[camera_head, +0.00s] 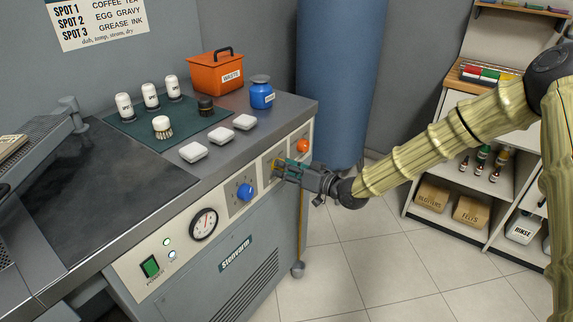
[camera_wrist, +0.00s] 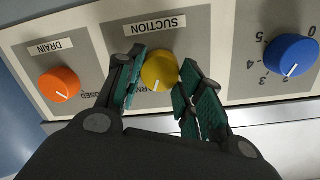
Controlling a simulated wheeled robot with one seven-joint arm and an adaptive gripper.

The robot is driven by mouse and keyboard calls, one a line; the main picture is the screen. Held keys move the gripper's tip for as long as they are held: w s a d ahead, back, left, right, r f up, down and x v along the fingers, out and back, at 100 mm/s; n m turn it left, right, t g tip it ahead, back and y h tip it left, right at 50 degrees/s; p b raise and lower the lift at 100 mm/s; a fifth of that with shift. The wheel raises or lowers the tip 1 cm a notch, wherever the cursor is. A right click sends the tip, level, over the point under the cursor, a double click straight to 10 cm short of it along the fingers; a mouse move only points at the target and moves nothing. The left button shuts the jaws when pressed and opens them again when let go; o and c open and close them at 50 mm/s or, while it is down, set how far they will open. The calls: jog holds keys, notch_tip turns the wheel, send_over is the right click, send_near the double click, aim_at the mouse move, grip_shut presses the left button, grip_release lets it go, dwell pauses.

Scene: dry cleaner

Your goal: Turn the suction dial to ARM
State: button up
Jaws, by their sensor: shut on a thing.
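The suction dial (camera_wrist: 160,71) is a yellow knob below the SUCTION label (camera_wrist: 155,25) in the wrist view. Its white pointer line aims down and slightly left. The lettering below it is partly hidden; only its end shows beside my finger. My gripper (camera_wrist: 160,88) has its green-padded fingers on both sides of the yellow knob, closed on it. In the head view my gripper (camera_head: 280,166) is at the front panel and covers most of the dial.
An orange drain knob (camera_wrist: 59,85) and a blue numbered knob (camera_wrist: 291,56) flank the dial. In the head view, a gauge (camera_head: 204,224) and a green power switch (camera_head: 149,266) sit further left. Open floor (camera_head: 345,245) lies in front of the machine.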

jog(key=shift+w+d+r+m+g+p, duration=0.1)
jog(key=shift+m+g+p, duration=0.2)
jog(key=shift+m+p, duration=0.95)
jog(key=shift+m+b, duration=0.45)
jog(key=shift+m, duration=0.1)
jog(key=o, duration=1)
jog(key=shift+o, duration=0.2)
jog(key=shift+d, duration=0.1)
jog(key=v, duration=1.1)
jog(key=shift+s+d, duration=0.25)
jog(key=shift+d, duration=0.1)
jog(key=shift+s+f, duration=0.1)
jog(key=shift+f, duration=0.2)
